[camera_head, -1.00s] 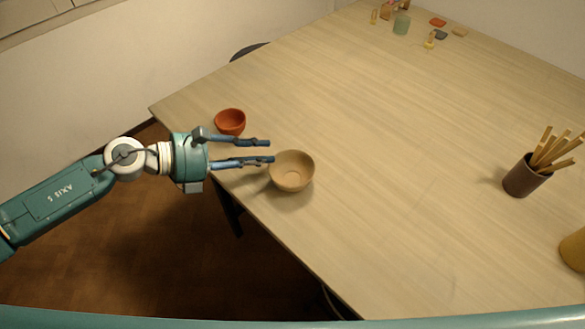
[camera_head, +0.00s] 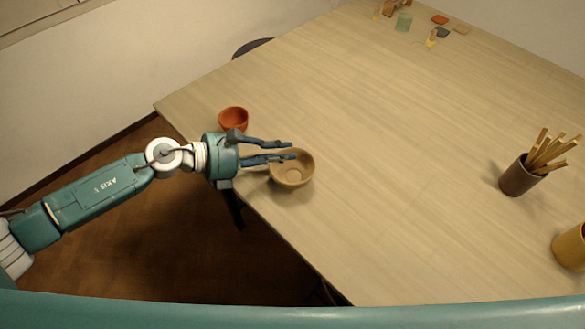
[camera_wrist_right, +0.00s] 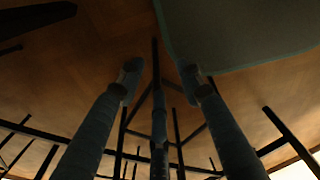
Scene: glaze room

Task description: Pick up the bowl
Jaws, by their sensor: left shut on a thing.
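The tan bowl (camera_head: 299,175) stands near the left edge of the table in the head view. My left gripper (camera_head: 293,150) reaches in from the left and is shut on the bowl's far rim, with one finger crossing over the rim. The bowl looks slightly tilted; I cannot tell whether it is clear of the table. A smaller orange-red bowl (camera_head: 233,118) sits behind the left gripper, partly covered by it. My right gripper (camera_wrist_right: 160,78) shows in the right wrist view with its fingers apart and nothing between them.
The wooden table (camera_head: 400,200) is bare across its middle. A brown cup (camera_head: 518,179) with wooden sticks and a yellow pot (camera_head: 570,248) stand at the right. The right wrist view shows dark thin legs.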

